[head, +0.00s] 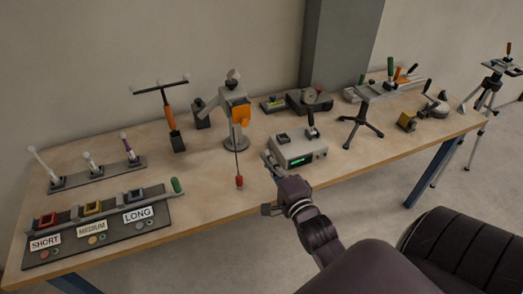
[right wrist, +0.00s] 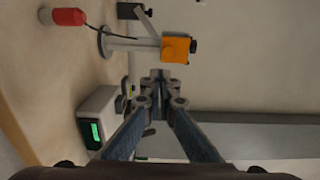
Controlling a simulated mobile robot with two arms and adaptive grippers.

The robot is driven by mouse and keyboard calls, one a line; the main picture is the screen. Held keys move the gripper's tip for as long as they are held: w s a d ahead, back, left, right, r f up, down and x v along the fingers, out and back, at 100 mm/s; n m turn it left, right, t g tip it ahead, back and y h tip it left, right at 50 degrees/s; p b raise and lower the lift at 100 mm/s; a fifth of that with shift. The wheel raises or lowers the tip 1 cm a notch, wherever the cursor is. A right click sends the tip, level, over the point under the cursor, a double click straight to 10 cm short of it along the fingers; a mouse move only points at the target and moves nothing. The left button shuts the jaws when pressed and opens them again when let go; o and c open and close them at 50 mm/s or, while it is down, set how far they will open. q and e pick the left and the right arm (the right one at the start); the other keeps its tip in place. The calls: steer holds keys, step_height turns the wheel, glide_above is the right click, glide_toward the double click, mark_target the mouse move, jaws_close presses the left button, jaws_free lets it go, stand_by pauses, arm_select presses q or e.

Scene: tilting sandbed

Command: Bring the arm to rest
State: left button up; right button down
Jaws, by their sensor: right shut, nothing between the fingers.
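My right arm reaches in from the lower right of the head view. Its gripper (head: 268,158) is in the air in front of the grey box with the green display (head: 300,150). In the right wrist view the fingers of my right gripper (right wrist: 160,77) come together with nothing between them. That view shows the box (right wrist: 95,118) to the left of the fingers. My left gripper is not in view.
A stand with an orange part (head: 241,115) and a red-ended cord (head: 239,181) is left of my gripper. A tripod stand (head: 362,120) is to its right. Labelled trays (head: 95,235) lie at the wooden table's (head: 200,195) left. Bare tabletop lies between.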

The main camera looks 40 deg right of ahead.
steer(key=s+a+f+n+g+y, duration=0.3)
steer(key=s+a+f+n+g, duration=0.4)
steer(key=s+a+f+n, duration=0.35)
steer(key=s+a+f+n+g, duration=0.2)
steer(key=s+n+g, duration=0.1)
steer(key=s+n, duration=0.3)
steer(key=s+a+f+n+g, duration=0.2)
steer(key=s+n+g, duration=0.2)
steer(key=s+n, duration=0.25)
step_height(320, 180, down, 27)
steer(key=s+g, duration=0.1)
steer(key=s, duration=0.2)
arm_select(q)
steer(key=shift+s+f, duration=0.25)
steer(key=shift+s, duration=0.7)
arm_select(e)
steer(key=s+d+f+g, duration=0.1)
steer(key=s+d+f, duration=0.1)
steer(key=s+f, duration=1.3)
steer(key=shift+s+d+f, duration=0.3)
steer(key=shift+s+d, duration=0.1)
steer(key=shift+s, duration=0.4)
